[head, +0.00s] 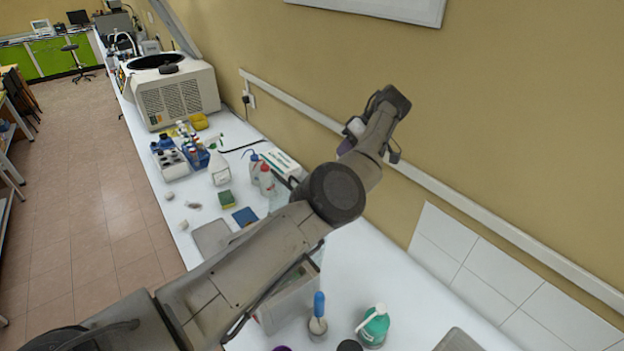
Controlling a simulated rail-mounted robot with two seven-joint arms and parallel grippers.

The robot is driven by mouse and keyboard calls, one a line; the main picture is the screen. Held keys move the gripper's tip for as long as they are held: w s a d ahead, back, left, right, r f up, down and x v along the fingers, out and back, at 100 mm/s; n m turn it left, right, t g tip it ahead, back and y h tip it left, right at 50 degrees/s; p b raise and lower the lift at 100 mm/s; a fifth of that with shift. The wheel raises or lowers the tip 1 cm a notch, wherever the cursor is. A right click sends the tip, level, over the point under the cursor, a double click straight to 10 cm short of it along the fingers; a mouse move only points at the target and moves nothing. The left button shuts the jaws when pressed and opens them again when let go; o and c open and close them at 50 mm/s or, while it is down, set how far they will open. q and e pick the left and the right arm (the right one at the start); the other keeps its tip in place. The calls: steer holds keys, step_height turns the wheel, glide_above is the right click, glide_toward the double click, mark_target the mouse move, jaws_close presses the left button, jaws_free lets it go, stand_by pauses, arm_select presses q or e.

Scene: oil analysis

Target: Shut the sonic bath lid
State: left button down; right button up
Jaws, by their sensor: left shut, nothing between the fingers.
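A pale box-shaped unit (288,303), which looks like the sonic bath, stands on the bench below my left arm. The arm covers most of its top and back, so I cannot tell how its lid stands. My left arm crosses from the lower left up toward the wall. My left gripper (349,138) is at its far end, above and beyond the box, close to the wall. It is partly hidden by its own wrist, looks shut and empty, and is apart from the box. My right gripper is not in view.
A large white machine (172,98) with a raised grey lid stands farther along the bench. Bottles (267,180), a tube rack (195,155) and a sponge (227,199) lie between. A green bottle (374,327) and a blue-handled tool (318,308) stand near the box. A rail (460,205) runs along the wall.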

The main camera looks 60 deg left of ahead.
arm_select(q)
steer(key=s+a+f+p, duration=0.3)
steer(key=s+f+p, duration=0.1)
steer(key=s+f, duration=0.4)
steer(key=shift+s+p, duration=0.35)
steer(key=shift+s, duration=0.1)
steer(key=shift+s+r, duration=0.1)
stand_by(0.4)
